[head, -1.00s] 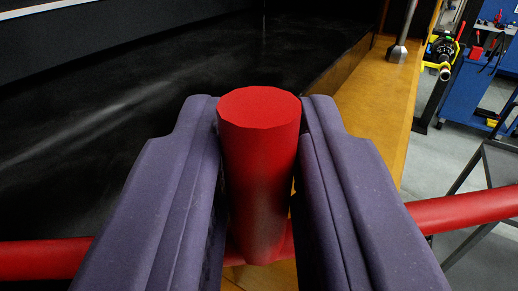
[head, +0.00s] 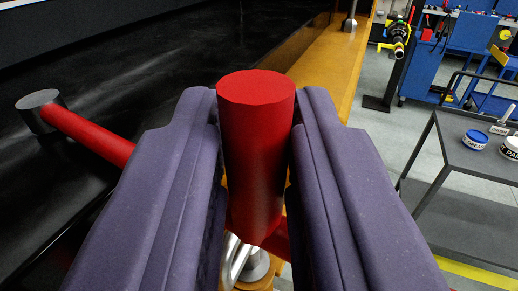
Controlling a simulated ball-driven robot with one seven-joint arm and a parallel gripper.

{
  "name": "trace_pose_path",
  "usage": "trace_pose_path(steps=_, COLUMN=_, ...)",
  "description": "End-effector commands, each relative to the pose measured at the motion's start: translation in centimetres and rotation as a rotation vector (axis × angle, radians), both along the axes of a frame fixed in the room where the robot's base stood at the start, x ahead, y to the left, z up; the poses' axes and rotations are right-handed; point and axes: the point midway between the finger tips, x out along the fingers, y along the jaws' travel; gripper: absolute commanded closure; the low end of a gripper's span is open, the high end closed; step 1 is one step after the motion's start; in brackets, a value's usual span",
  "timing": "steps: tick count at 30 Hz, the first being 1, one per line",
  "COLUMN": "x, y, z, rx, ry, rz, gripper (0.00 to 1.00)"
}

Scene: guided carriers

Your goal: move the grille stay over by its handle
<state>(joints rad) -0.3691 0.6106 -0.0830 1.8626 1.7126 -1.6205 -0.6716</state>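A red upright handle (head: 256,150) stands between the two purple fingers of my gripper (head: 258,125), in the middle of the head view. The fingers press close on both sides of it, and its flat top shows between their tips. A red bar (head: 92,136), which looks like the grille stay, runs from behind the left finger up to a grey round end (head: 40,108) at the left. A short red piece shows at the foot of the handle. The fingers hide the rest of the bar.
A black surface (head: 150,70) fills the left, edged by a yellow-brown ledge (head: 325,65). A metal fitting (head: 250,262) shows below the handle.

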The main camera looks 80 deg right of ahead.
Motion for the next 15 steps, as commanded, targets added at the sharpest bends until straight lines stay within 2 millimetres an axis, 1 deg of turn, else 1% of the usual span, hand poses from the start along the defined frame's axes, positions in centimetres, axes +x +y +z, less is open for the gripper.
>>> trace_pose_path(steps=1, x=0.21, y=0.12, z=0.29, rx=-0.002, ry=-0.005, rz=0.005, gripper=1.00)
trace_pose_path(steps=15, x=0.48, y=0.40, z=0.38, rx=-0.005, ry=-0.008, rz=0.011, gripper=1.00)
